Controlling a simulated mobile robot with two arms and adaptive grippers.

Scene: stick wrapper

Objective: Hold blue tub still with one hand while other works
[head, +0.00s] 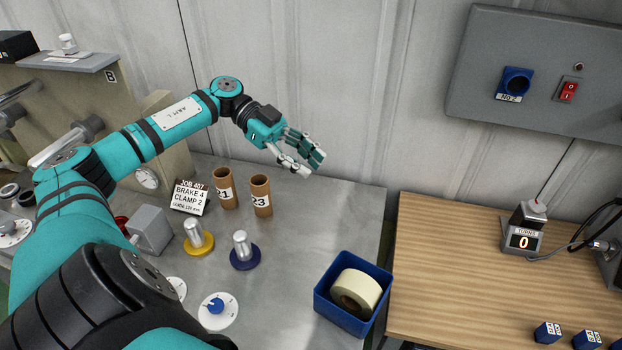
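The blue tub (368,328) is an open square box on the right front part of the grey metal bench top. A cream roll of tape (362,286) lies in it. My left gripper (313,164) is up near the back wall, well above and behind the tub and apart from it. Its fingers are spread with a gap between them, and nothing shows in them. My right gripper is out of view.
Two cardboard tubes (261,197) marked 21 and 23 stand behind a yellow-based knob (198,240) and a navy-based knob (244,257). A dial (217,311) lies in front. A wooden table (450,270) with a counter reading 0 (523,241) is right of the tub.

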